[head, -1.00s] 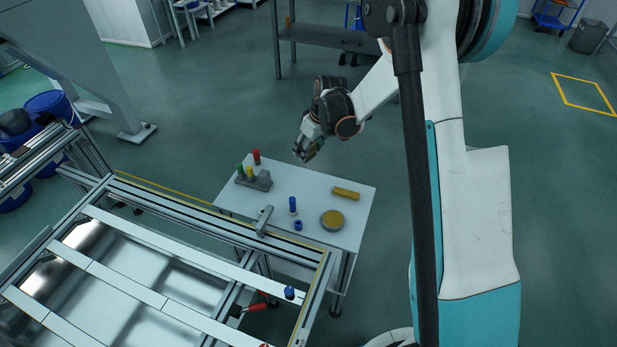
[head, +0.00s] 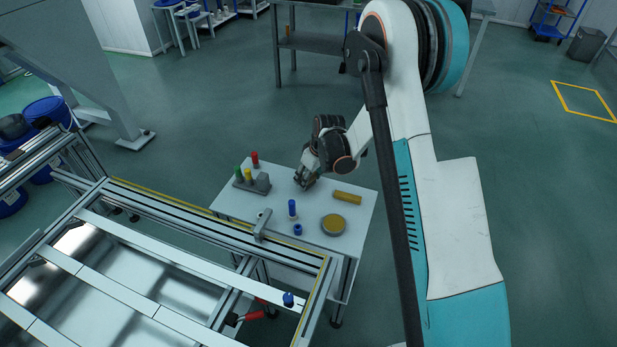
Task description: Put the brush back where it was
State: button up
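I cannot tell for sure which thing is the brush. A white table (head: 238,205) bears a grey block (head: 262,183) with green (head: 238,172) and yellow (head: 249,175) upright pieces at it, and a red upright piece (head: 255,159) behind. A slim blue upright piece (head: 292,208) with a pale lower end stands near the middle. A yellow bar (head: 347,197) lies to the right. My gripper (head: 303,184) points down over the table's far part, between the grey block and the bar. Its fingers are too small to read, and I see nothing clearly held.
A round tan disc (head: 333,224) and a small blue ring (head: 297,230) lie near the table's front. An aluminium frame (head: 190,217) borders the table at left and front, with a grey bracket (head: 262,225), a blue knob (head: 288,299) and a red-handled tool (head: 250,317).

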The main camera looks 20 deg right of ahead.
jog(key=shift+f, duration=0.1)
jog(key=o, duration=1.1)
